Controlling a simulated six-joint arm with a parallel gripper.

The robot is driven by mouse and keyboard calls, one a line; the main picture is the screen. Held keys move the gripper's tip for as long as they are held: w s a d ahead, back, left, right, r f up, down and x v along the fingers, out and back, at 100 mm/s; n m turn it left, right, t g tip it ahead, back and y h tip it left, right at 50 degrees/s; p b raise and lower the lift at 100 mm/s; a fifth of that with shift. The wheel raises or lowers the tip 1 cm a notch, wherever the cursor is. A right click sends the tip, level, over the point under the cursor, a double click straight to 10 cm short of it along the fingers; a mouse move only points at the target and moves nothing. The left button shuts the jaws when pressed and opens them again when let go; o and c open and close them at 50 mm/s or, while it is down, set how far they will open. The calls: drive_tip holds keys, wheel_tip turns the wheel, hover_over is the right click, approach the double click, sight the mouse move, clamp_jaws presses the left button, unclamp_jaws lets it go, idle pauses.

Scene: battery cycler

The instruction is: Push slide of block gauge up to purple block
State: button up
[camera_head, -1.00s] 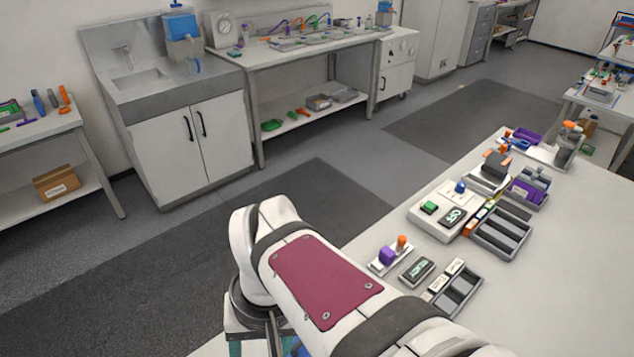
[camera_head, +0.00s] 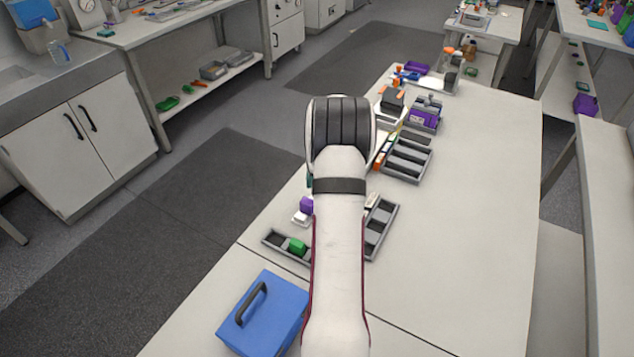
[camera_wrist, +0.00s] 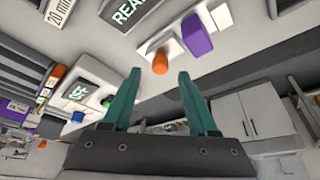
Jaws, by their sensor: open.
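The block gauge shows in the wrist view as a white base (camera_wrist: 171,46) with a purple block (camera_wrist: 196,36) and an orange slide knob (camera_wrist: 160,62) on it. A gap separates knob and block. In the head view I see the purple block (camera_head: 306,204) and part of the white base (camera_head: 299,219); the knob is hidden behind my arm. My gripper (camera_wrist: 158,73) is open and empty, its two teal fingers apart. In the wrist view the knob appears between the fingertips, just past them; I cannot tell the distance. In the head view the arm hides most of the gripper.
A "READ" display (camera_wrist: 127,13) lies beside the gauge. A dark tray with a green block (camera_head: 297,246) and a blue box with a handle (camera_head: 265,312) stand nearer the front. A slotted rack (camera_head: 407,158) and other devices stand farther back. The table's right side is clear.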

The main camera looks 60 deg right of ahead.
drive_tip(key=shift+x, duration=1.45)
clamp_jaws()
idle(0.3)
